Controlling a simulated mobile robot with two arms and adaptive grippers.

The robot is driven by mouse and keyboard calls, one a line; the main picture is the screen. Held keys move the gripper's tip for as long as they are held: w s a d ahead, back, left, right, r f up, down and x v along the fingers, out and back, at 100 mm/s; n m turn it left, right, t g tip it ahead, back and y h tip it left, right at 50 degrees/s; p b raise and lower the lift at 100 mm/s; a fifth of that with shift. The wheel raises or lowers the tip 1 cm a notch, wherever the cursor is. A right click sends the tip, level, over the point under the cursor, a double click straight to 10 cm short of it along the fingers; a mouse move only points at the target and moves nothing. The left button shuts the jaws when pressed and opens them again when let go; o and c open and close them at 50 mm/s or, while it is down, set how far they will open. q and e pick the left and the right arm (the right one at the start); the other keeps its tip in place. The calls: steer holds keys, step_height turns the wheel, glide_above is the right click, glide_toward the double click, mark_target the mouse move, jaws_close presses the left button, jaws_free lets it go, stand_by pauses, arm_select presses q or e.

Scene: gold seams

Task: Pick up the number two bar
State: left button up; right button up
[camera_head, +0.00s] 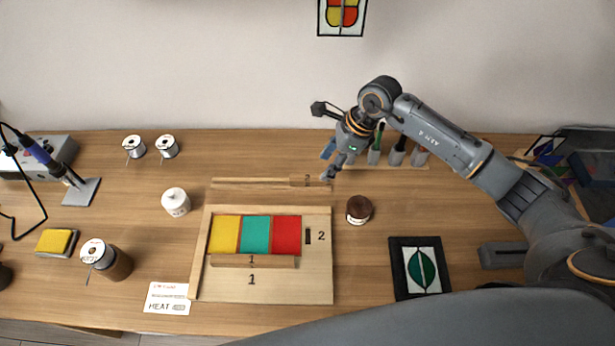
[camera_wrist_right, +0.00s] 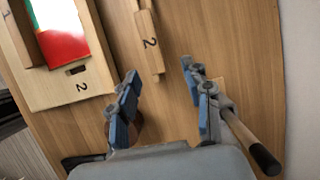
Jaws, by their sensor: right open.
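The number two bar (camera_head: 300,183) is a narrow wooden strip with a raised block marked 2. It lies on the table behind the wooden board (camera_head: 318,280). In the right wrist view the bar (camera_wrist_right: 148,35) points towards the gap between my fingers. My right gripper (camera_head: 334,162) is open and empty, just beyond the bar's right end; its blue-padded fingers (camera_wrist_right: 158,75) are apart with the bar's end ahead of them. A bar marked 1 (camera_head: 252,261) lies on the board below yellow, teal and red panels (camera_head: 256,236). My left gripper is out of view.
A rack of handled tools (camera_head: 396,155) stands close to my right gripper; one wooden handle (camera_wrist_right: 240,132) shows beside a finger. A brown jar (camera_head: 359,209) stands right of the board and a white jar (camera_head: 176,202) left. A framed leaf panel (camera_head: 421,268) lies at front right.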

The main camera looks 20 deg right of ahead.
mark_target(308, 181)
steer(key=x, duration=0.1)
steer(key=p+x, duration=0.1)
steer(key=x, duration=0.1)
steer(key=p+x, duration=0.1)
steer(key=shift+s+a+f, duration=0.15)
steer(key=shift+s+f, duration=0.05)
steer(key=shift+s, duration=0.2)
steer(key=shift+w+f, duration=0.1)
steer(key=shift+f, duration=0.2)
jaws_close()
